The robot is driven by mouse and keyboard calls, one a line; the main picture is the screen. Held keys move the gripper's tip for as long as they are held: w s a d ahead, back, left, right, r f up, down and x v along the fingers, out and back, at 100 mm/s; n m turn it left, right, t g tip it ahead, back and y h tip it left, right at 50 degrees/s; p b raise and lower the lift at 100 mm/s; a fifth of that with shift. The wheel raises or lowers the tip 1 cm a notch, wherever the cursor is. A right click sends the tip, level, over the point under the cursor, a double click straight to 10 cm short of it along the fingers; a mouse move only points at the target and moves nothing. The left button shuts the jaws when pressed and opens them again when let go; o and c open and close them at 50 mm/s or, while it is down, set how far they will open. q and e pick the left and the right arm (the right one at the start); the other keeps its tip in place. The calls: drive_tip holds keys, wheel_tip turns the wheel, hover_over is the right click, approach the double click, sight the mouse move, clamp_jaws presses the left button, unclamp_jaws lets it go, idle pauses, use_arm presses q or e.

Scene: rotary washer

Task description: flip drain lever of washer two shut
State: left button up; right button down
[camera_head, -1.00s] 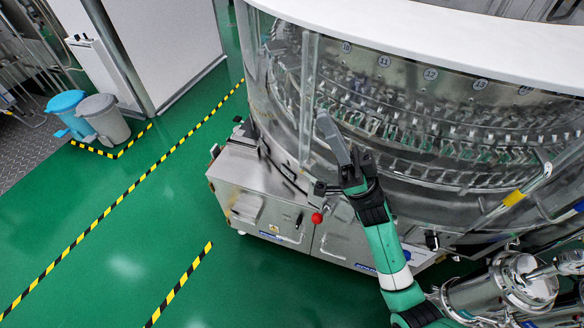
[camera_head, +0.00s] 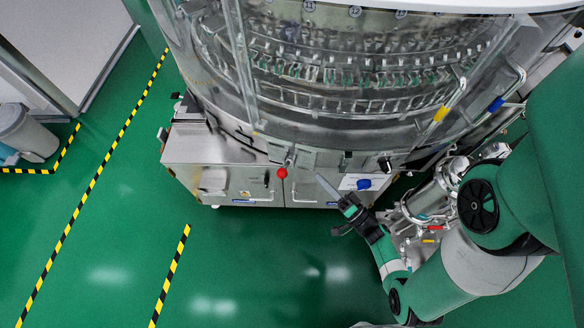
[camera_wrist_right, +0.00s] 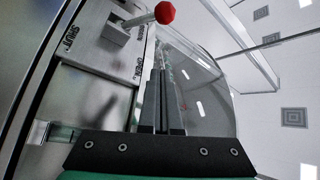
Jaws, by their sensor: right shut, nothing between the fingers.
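The rotary washer's steel base (camera_head: 225,180) carries a lever with a red knob (camera_head: 282,173) on its front. A blue knob (camera_head: 364,184) sits further right. In the right wrist view the red knob (camera_wrist_right: 165,12) is on a short lever from a grey bracket (camera_wrist_right: 116,32), on a plate marked SHUT and OPEN. I cannot tell which mark the lever is at, or which washer it belongs to. My right gripper (camera_head: 324,184) is between the two knobs in the head view, apart from the red one. Its fingers (camera_wrist_right: 163,80) are shut and empty. My left gripper is out of view.
The washer's curved clear wall (camera_head: 340,110) rises above the base. Steel pipework (camera_head: 435,195) stands right, near my right arm. The green floor (camera_head: 250,260) in front is open, with yellow-black tape (camera_head: 170,275). A grey bin (camera_head: 28,132) stands far left.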

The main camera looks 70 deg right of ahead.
sight(283, 170)
use_arm(q)
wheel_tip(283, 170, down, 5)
drive_tip(key=b, duration=0.4)
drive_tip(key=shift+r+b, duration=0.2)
drive_tip(key=shift+b, duration=0.1)
use_arm(e)
drive_tip(key=w+d, duration=0.1)
drive_tip(key=w, duration=0.8)
drive_tip(key=shift+w+r, duration=0.3)
drive_tip(key=shift+r, duration=0.05)
